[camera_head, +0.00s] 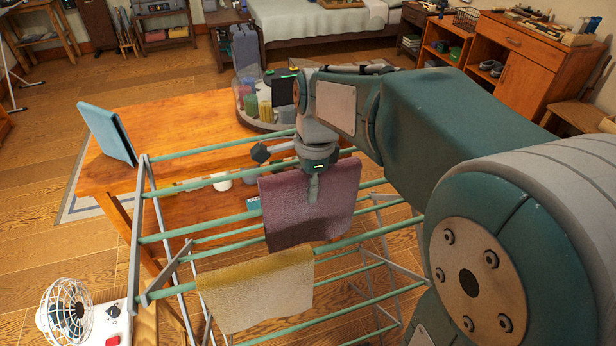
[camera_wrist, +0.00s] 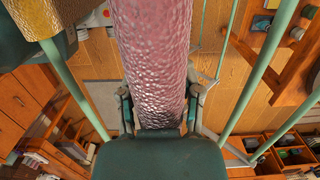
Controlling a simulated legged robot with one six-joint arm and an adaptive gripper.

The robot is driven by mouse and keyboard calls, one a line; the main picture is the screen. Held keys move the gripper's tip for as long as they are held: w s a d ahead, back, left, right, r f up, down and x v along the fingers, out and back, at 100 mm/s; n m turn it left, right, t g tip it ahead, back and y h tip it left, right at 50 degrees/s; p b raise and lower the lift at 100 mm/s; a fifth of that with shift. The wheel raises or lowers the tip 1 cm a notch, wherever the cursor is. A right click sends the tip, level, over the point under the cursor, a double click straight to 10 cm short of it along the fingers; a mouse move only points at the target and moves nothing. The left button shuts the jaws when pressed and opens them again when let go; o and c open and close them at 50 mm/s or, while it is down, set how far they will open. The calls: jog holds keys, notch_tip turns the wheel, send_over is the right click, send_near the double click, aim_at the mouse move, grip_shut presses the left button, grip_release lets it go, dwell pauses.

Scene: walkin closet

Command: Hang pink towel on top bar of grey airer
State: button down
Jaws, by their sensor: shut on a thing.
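The pink towel (camera_head: 335,196) hangs over the middle of the airer, its top edge tilting up to the right. My gripper (camera_head: 313,190) is shut on it; in the wrist view, the towel (camera_wrist: 152,50) runs between the fingers (camera_wrist: 160,108). The airer has grey side legs (camera_head: 137,225) and several pale green bars (camera_head: 205,229). Bars pass behind the towel; whether it rests on one cannot be told. A yellow towel (camera_head: 258,290) drapes over a nearer bar, just below and left of the pink one. It also shows in the wrist view (camera_wrist: 35,18).
A wooden table (camera_head: 175,115) stands behind the airer, with a blue panel-like object (camera_head: 105,133) at its left and a round tray of items (camera_head: 262,124) at its right. A small fan (camera_head: 66,310) stands front left. A desk (camera_head: 520,60) is at right.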

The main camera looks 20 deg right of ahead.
aim_at(308, 208)
jog(key=shift+f, duration=3.2)
jog(key=shift+c, duration=1)
grip_release()
jog(key=r, duration=0.8)
jog(key=d+r, duration=0.1)
jog(key=r, duration=0.2)
jog(key=shift+r, duration=0.4)
jog(key=s+f+n+t, duration=0.1)
jog(key=s+n+t, duration=0.1)
jog(key=s+n, duration=0.5)
jog(key=s+f+n+t+h, duration=0.1)
jog(key=s+n+t, duration=0.2)
jog(key=s+n, duration=0.4)
jog(key=shift+a+f+n+t, duration=0.3)
jog(key=shift+a+n, duration=0.15)
jog(key=shift+n, duration=1.55)
